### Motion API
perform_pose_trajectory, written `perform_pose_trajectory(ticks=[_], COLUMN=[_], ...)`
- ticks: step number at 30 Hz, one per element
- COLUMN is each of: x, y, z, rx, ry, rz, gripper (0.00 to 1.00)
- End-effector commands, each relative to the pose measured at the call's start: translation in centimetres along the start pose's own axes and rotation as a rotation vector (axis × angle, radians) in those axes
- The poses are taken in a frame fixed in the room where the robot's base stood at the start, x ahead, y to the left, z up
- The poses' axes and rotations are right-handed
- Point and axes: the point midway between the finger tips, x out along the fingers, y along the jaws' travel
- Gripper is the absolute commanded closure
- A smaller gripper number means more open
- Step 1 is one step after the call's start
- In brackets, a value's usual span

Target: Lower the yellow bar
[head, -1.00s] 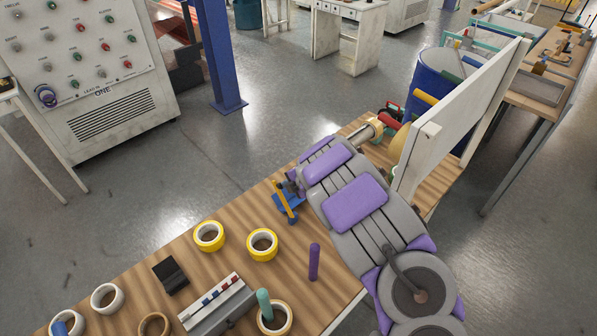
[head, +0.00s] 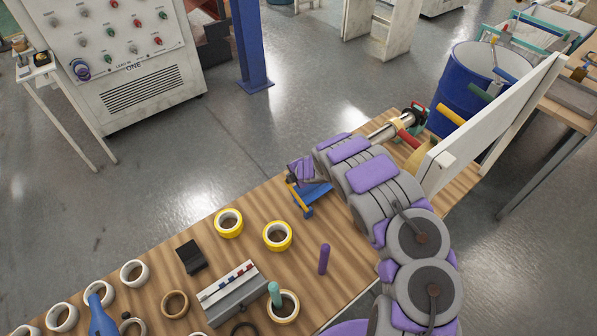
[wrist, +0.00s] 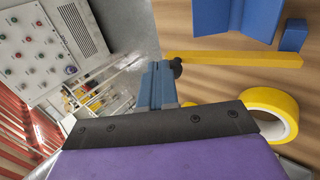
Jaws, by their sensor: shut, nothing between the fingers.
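The yellow bar (head: 299,198) is part of a small blue stand (head: 318,193) on the wooden table, in the middle of the head view. In the wrist view the yellow bar (wrist: 240,61) runs across the upper right, with blue stand parts (wrist: 240,15) beyond it. My gripper (wrist: 160,68) is shut and empty. Its fingertips are close to the left end of the bar, beside a dark knob (wrist: 177,67); I cannot tell whether they touch. In the head view my gripper (head: 293,180) is at the bar's far end and partly hides it.
Two yellow tape rolls (head: 229,223) (head: 277,236) lie in front of the stand. A purple peg (head: 324,259) stands near the right table edge. A white panel (head: 490,125) rises beside my arm. A tape roll (wrist: 270,113) shows in the wrist view.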

Motion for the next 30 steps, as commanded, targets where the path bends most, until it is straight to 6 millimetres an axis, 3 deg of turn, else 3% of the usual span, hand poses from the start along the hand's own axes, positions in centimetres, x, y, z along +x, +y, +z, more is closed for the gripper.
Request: perform_pose_trajectory(ticks=[4,12,30], x=[1.9,3.8,4.9], y=[0.3,-0.1,-0.2], z=[-0.6,0.2,0.2], rx=[-0.001,0.002,0.001], ry=[0.005,0.007,0.001], rz=[-0.002,0.003,-0.001], gripper=[1.00,1.00,1.00])
